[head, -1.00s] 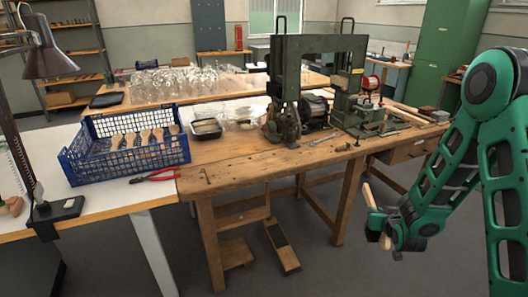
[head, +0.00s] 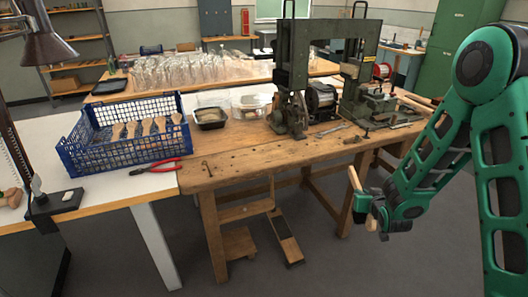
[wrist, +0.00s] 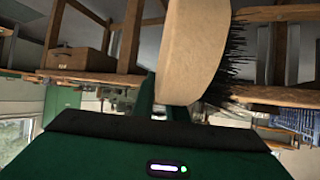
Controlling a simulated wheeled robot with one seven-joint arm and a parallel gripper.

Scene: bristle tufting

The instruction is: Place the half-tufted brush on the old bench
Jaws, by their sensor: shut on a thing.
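The half-tufted brush (wrist: 196,45) shows large in the wrist view as a pale wooden block with dark bristles (wrist: 232,62) along one side. My gripper (head: 368,203) is shut on it and holds it in the air, beside the right front of the bench; the wrist view shows the jaws (wrist: 160,95) partly hidden behind the brush. In the head view only the brush's pale wooden end (head: 354,178) shows clearly. The old bench (head: 225,170) is a worn wooden workbench in the middle.
A blue crate (head: 125,150) holding brushes and red pliers (head: 155,167) lie on the white table at left. A lamp (head: 45,40) stands far left.

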